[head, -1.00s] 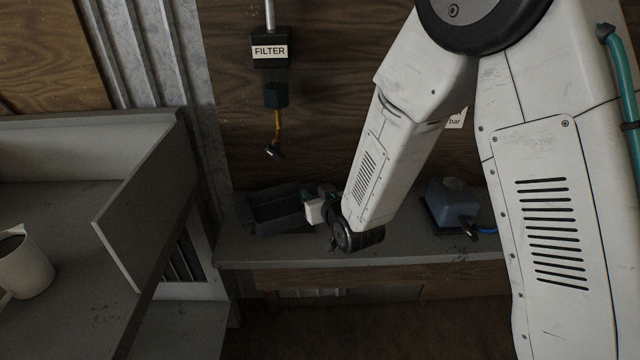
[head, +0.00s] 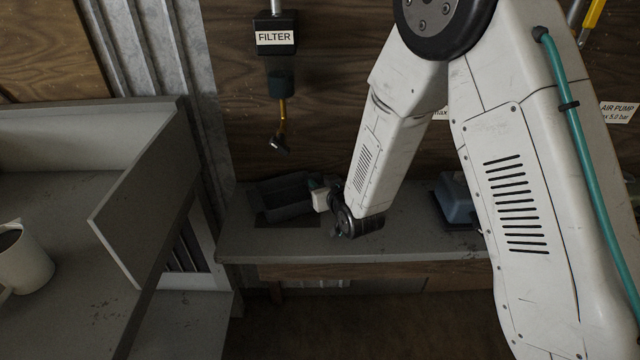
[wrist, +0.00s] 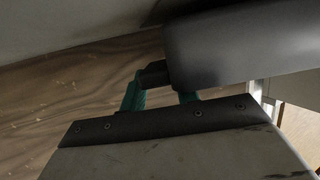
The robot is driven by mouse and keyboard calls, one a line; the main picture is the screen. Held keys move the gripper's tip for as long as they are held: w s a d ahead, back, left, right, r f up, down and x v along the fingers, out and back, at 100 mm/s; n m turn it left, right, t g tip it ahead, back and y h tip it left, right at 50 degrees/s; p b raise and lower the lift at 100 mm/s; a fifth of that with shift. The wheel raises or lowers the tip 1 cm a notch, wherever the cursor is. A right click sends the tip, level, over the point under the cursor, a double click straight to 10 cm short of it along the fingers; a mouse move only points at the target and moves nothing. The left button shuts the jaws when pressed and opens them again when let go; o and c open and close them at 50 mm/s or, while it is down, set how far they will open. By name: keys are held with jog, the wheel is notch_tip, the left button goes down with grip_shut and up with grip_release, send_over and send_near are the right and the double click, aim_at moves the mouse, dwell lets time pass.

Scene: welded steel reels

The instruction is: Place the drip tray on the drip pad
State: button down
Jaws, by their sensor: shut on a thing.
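The drip tray (head: 284,198) is a dark grey open box at the left of the far bench in the head view. Its dark grey side (wrist: 240,45) fills the upper right of the wrist view. My gripper (head: 316,188) is at the tray's right end. In the wrist view, the green fingers of my gripper (wrist: 160,88) are shut on the tray's short dark grip. A dark flat patch, which looks like the drip pad (head: 291,222), shows on the bench below the tray's front edge. The tray hides part of it. I cannot tell whether they touch.
A filter (head: 275,42) with a thin pipe hangs above the tray. A blue-grey box (head: 457,203) stands on the bench (head: 380,244) to the right, partly behind my arm. A nearer counter with an upright panel (head: 145,195) and a white mug (head: 25,265) is at left.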

jog(key=shift+f, duration=0.4)
